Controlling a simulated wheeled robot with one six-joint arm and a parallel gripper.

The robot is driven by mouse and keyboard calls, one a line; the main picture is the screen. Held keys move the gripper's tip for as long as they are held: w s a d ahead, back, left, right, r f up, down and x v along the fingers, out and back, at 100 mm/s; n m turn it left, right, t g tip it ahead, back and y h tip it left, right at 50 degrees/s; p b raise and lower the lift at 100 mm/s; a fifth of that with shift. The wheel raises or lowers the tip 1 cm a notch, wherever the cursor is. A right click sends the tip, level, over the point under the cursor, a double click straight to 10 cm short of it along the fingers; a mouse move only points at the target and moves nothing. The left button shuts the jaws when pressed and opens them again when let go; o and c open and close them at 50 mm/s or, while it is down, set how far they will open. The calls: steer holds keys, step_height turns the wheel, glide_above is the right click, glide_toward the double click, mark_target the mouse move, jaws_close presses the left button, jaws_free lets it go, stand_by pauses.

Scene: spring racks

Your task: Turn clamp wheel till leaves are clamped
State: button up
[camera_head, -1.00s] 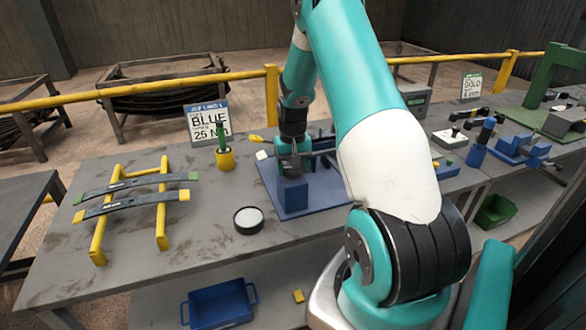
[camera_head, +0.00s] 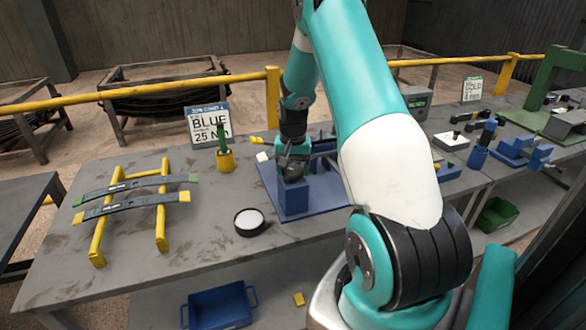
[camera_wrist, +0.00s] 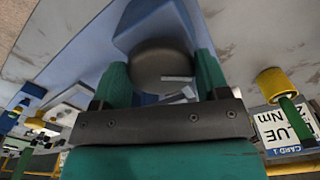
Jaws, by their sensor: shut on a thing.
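The blue clamp fixture (camera_head: 291,196) stands on the bench in the middle of the head view, on a blue base plate. My gripper (camera_head: 291,172) is down at the top of its front block. In the wrist view the dark round clamp wheel (camera_wrist: 162,66) sits between the two green fingers of my gripper (camera_wrist: 162,78), which is shut on it. The blue fixture (camera_wrist: 150,25) shows behind the wheel. Leaves in the fixture are mostly hidden behind my arm in the head view, so I cannot tell whether they are pressed together.
Two loose leaves (camera_head: 130,205), with green and yellow tips, rest on a yellow stand (camera_head: 163,225) at the left. A yellow cup (camera_head: 225,160) with a green-handled tool and a BLUE 25 Nm card (camera_head: 208,125) stand behind. A round black-rimmed dish (camera_head: 249,222) lies in front.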

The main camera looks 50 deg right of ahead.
mark_target(293, 170)
steer(key=o, duration=0.9)
steer(key=shift+r, duration=0.1)
step_height(293, 170, up, 17)
steer(key=b, duration=0.3)
steer(key=shift+r, duration=0.15)
